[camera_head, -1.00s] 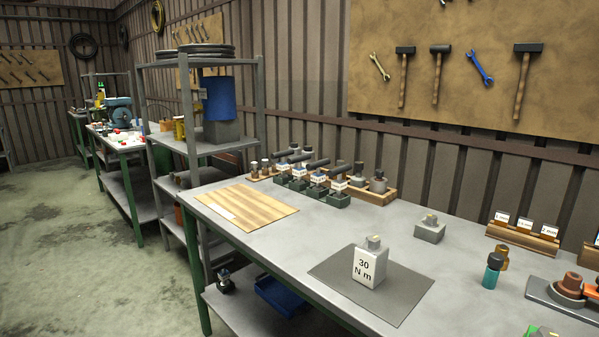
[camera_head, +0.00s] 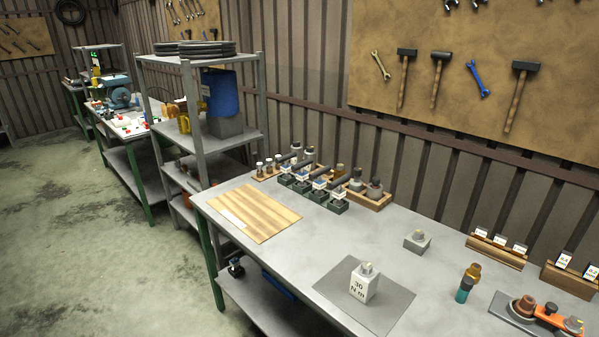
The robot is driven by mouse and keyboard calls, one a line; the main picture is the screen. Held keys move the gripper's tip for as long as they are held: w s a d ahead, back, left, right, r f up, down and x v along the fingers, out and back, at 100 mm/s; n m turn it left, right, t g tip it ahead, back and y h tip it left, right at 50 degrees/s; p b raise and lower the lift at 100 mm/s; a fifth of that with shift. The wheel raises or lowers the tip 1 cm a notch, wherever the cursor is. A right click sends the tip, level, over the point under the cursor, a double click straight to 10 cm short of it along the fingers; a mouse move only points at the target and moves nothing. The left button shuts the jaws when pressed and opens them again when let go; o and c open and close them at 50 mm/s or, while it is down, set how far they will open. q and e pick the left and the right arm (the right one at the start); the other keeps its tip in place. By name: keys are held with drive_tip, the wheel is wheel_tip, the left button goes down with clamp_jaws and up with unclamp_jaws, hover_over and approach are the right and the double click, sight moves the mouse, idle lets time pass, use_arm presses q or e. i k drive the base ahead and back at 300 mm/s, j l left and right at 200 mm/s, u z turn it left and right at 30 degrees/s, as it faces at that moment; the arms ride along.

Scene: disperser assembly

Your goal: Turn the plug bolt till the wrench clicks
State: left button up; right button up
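Neither of my grippers is in view. A white-faced block (camera_head: 364,285) marked "30 N m" stands upright on a dark grey mat (camera_head: 336,265) near the table's front, with a small bolt-like piece (camera_head: 367,267) on top. Several wrench-like tools with dark handles (camera_head: 322,172) lie in green holders (camera_head: 337,206) at the back left of the table. At the right edge, a grey plate (camera_head: 508,315) carries a reddish-brown round part (camera_head: 525,304) and an orange part (camera_head: 556,319), cut by the frame. I cannot tell which piece is the plug bolt.
A wooden board (camera_head: 247,213) lies on the table's left end. A small grey block (camera_head: 417,242), a teal-and-black piece (camera_head: 464,289) and a brass piece (camera_head: 473,271) stand to the right. Card racks (camera_head: 497,250) line the back. A shelf unit (camera_head: 187,62) stands left.

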sight(302, 175)
drive_tip(key=i+j, duration=0.85)
drive_tip(key=i, duration=0.2)
drive_tip(key=i+j+z, duration=0.1)
drive_tip(key=i+j, duration=0.75)
drive_tip(key=i, duration=0.2)
